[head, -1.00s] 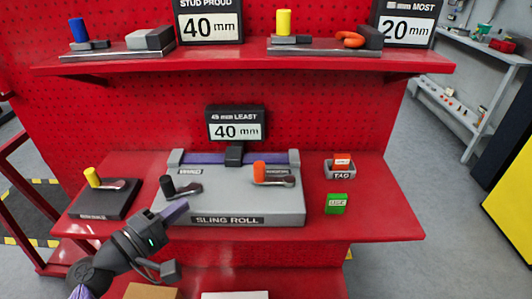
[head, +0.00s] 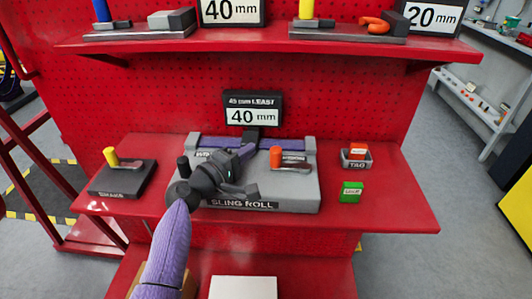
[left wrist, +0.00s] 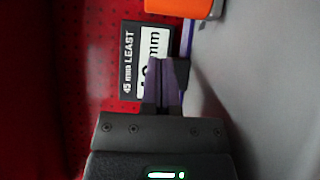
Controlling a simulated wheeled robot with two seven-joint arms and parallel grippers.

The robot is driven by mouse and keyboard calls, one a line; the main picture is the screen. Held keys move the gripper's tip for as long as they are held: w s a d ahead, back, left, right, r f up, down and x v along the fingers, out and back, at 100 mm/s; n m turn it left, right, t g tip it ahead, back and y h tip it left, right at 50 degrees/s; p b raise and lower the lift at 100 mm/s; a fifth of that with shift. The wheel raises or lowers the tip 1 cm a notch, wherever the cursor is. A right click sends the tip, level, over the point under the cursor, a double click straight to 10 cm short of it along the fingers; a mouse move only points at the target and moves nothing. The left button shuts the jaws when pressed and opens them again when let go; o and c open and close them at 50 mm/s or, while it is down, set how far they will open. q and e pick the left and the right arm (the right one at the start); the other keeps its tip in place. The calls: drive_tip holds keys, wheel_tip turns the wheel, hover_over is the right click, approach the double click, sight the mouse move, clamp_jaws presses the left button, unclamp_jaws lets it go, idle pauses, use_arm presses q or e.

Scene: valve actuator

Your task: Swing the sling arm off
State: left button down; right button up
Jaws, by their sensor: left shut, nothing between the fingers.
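The sling roll unit (head: 300,203) is a grey block labelled SLING ROLL on the red shelf, with a purple roll (head: 215,141) along its back. An orange-knobbed lever (head: 275,157) stands on its right side and a black-knobbed lever (head: 183,165) on its left, partly covered by my arm. My left gripper (head: 247,152) is shut and empty above the unit, left of the orange knob. In the left wrist view its purple fingertips (left wrist: 165,85) are together, and the orange knob (left wrist: 195,7) shows at the top edge. My right gripper is out of view.
A 40 mm display (head: 252,112) stands behind the unit. A dark box with a yellow knob (head: 111,157) is at left. A tag tray (head: 356,165) and a green block (head: 351,192) are at right. An upper shelf (head: 270,46) overhangs the back.

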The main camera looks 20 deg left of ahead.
sight(264, 154)
use_arm(q)
drive_tip(key=b+x, duration=0.1)
drive_tip(key=x, duration=0.4)
drive_tip(key=shift+w+d+f, duration=0.1)
drive_tip(key=shift+w+d, duration=0.1)
drive_tip(key=shift+w, duration=0.05)
drive_tip(key=s, duration=0.1)
drive_tip(key=s+d+p, duration=0.1)
drive_tip(key=s+p, duration=0.1)
drive_tip(key=shift+s+d, duration=0.25)
drive_tip(key=shift+d, duration=0.05)
drive_tip(key=shift+s+d, duration=0.1)
